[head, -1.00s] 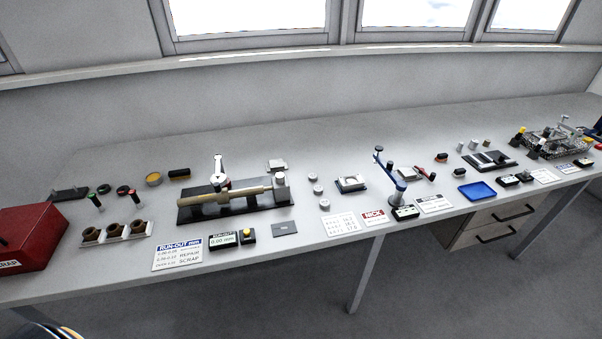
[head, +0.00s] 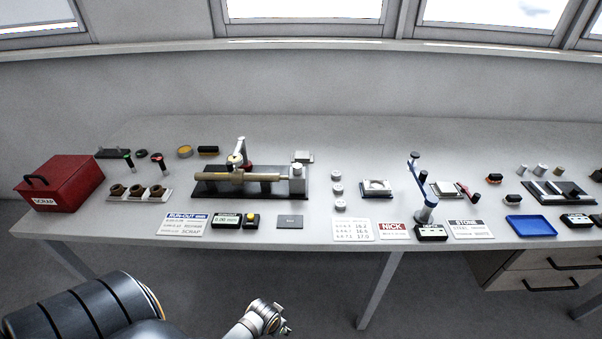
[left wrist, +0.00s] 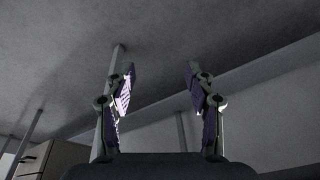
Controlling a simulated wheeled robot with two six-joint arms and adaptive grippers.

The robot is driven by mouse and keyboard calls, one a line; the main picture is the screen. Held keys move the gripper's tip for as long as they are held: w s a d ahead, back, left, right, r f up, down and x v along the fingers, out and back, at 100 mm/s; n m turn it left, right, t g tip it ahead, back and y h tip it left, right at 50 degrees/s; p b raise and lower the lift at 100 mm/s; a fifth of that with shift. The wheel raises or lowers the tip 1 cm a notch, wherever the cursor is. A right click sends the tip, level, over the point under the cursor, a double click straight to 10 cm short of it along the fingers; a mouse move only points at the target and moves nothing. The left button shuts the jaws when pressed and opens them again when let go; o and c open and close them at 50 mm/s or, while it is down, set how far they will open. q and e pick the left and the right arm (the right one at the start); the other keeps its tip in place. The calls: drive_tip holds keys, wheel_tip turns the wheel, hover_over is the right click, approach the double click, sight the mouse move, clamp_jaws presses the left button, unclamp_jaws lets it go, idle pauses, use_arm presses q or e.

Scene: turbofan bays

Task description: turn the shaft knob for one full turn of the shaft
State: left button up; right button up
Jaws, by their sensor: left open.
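The tan shaft (head: 225,177) lies level on a black bench fixture (head: 255,190). A grey block (head: 297,180) stands at its right end, and a dial gauge (head: 236,160) on a stand touches or nearly touches it near the middle. I cannot make out a separate knob on the shaft at this size. My left gripper (left wrist: 159,72) is open and empty in the left wrist view, low and in front of the bench, well away from the shaft. My left arm shows at the bottom of the head view. My right gripper is not seen.
The bench front edge (head: 290,247) lies between my arm and the shaft. In front of the fixture are a run-out card (head: 183,225), a readout (head: 227,221) and a yellow-button box (head: 252,221). A red scrap box (head: 60,185) stands at left, a blue tray (head: 530,228) at right.

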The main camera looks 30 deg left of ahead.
sight(296, 170)
use_arm(q)
drive_tip(key=w+d+r+n+t+h+b, duration=0.1)
drive_tip(key=w+d+r+n+t+h, duration=0.25)
drive_tip(key=w+r, duration=0.45)
drive_tip(key=w+d+r+n+t+h+b, duration=0.15)
drive_tip(key=w+d+r+n+t, duration=0.3)
drive_tip(key=r, duration=0.75)
drive_tip(key=w+d+r+n+t+h+b, duration=0.1)
drive_tip(key=w+d+r+n+t+h, duration=0.2)
drive_tip(key=w+r, duration=0.55)
drive_tip(key=w+a+r+n+t+y, duration=0.4)
drive_tip(key=a+r+n+t, duration=0.4)
drive_tip(key=n, duration=0.5)
drive_tip(key=w+a+f+n+g+y, duration=0.25)
drive_tip(key=a+n+y, duration=0.25)
drive_tip(key=a+n, duration=0.35)
drive_tip(key=w+a+f+n+g+y, duration=0.1)
drive_tip(key=a+f+n+g+y, duration=0.2)
drive_tip(key=a+n+y, duration=0.35)
drive_tip(key=shift+n+h, duration=0.65)
drive_tip(key=shift+n, duration=0.25)
drive_tip(key=x, duration=0.9)
drive_tip(key=shift+w+a, duration=0.1)
drive_tip(key=shift+a, duration=0.25)
